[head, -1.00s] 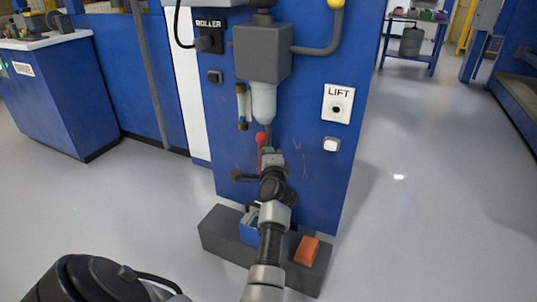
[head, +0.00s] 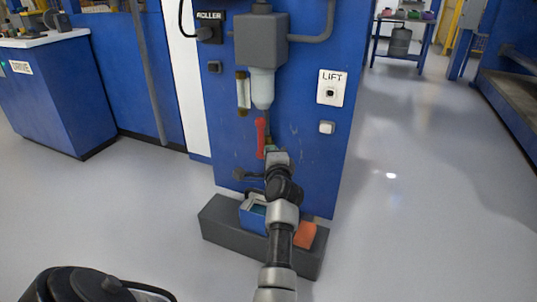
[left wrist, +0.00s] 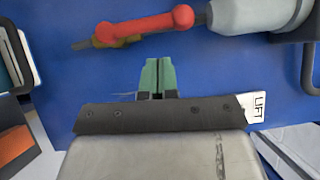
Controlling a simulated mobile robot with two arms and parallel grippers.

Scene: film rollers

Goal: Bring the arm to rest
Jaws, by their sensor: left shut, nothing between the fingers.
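My left gripper (head: 270,147) is in front of the blue machine panel (head: 305,185), just right of the lower part of a red lever (head: 261,138). In the left wrist view the green fingertips of my left gripper (left wrist: 158,72) are together, with nothing between them. The red lever (left wrist: 150,27) lies beyond the fingertips there, with a visible gap. My right gripper is not in view.
A grey valve body (head: 262,40) with a pale bowl is above the lever. A LIFT plate (head: 331,88) is to the right. A dark plinth (head: 222,222) below carries a blue box (head: 253,215) and an orange block (head: 305,235). Open floor (head: 410,220) lies right.

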